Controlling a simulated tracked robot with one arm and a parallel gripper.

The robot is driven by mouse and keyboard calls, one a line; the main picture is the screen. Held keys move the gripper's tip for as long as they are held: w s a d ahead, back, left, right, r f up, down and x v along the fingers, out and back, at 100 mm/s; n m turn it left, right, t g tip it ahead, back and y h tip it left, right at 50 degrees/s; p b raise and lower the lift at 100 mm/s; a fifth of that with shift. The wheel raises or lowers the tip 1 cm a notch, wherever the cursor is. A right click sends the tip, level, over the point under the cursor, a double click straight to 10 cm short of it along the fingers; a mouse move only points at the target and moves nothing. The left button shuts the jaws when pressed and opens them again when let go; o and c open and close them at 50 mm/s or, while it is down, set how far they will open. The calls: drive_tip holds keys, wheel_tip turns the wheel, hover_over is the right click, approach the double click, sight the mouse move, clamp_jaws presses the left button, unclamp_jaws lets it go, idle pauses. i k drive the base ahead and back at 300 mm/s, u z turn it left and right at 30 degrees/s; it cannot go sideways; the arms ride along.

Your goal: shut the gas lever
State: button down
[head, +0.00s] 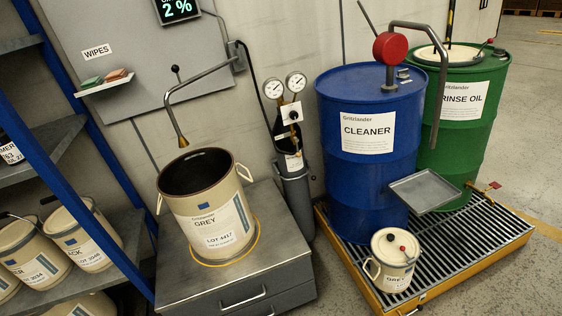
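A short lever with a black ball knob (175,70) stands upright at the bent grey pipe on the wall panel; it looks like the gas lever, but no label shows this. The pipe (205,73) ends in a brass nozzle (183,141) above the open GREY pail (212,212). A dark gas cylinder (291,150) with two round gauges (284,87) and a brass fitting stands to the right of the pail. A hose runs from the pipe's wall end towards the gauges. My gripper is not in view.
The pail stands on a grey drawer cabinet (283,213). A blue-framed shelf (70,140) with pails is at left. A blue CLEANER drum (366,190) with a red-headed pump and a green RINSE OIL drum (470,130) stand on a yellow-edged grating at right. A wall display reads 2 %.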

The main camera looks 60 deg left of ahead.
sight(297, 155)
drive_tip(key=u, duration=1.4)
drive_tip(key=i, duration=0.95)
drive_tip(key=z, duration=1.1)
drive_tip(key=k, duration=0.95)
drive_tip(key=u, duration=0.1)
